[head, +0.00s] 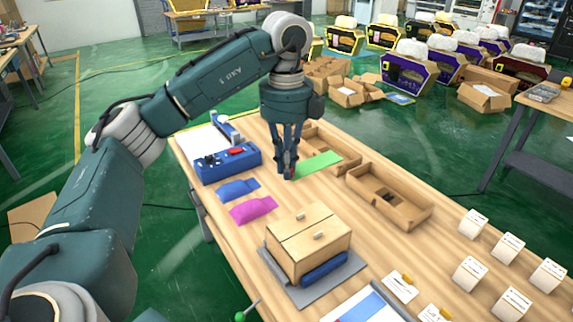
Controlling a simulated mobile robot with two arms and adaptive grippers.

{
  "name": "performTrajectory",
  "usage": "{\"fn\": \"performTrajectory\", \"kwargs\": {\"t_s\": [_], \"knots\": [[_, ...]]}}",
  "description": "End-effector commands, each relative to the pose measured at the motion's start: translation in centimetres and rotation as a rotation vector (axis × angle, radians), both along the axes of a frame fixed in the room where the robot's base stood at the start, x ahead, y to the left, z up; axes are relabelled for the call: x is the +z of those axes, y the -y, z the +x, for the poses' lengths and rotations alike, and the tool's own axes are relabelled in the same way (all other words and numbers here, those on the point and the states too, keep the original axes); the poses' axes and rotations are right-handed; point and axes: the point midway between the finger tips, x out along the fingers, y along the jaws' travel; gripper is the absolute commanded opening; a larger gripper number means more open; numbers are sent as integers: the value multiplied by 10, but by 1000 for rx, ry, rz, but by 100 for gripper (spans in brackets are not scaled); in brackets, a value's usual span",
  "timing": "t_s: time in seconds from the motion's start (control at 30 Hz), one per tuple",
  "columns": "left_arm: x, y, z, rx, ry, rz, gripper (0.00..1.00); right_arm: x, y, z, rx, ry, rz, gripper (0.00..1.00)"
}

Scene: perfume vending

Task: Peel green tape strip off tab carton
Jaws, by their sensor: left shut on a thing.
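The green tape strip (318,164) lies flat, as it looks, near the far end of the wooden table, with its left end at my left gripper. My left gripper (288,172) points down there with its fingers shut on the strip's end. A closed tan carton (308,243) with small pale tabs stands nearer, on a grey board, apart from the gripper. I cannot tell for certain whether it is the tab carton. My right gripper is out of view.
Two open brown trays (412,205) (350,158) stand right of the strip. A blue device (228,165), a blue strip (238,189) and a magenta strip (253,209) lie to the left. Several white tags (472,223) stand at the right.

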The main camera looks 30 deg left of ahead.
Motion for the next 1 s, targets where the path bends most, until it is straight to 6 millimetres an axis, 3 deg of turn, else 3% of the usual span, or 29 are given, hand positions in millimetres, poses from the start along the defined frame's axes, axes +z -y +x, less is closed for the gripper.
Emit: {"fn": "performTrajectory", "kwargs": {"t_s": [0.7,1.0], "knots": [[31,0,0,0,0,0,0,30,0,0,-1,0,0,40],[31,0,0,0,0,0,0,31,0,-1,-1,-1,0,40]]}}
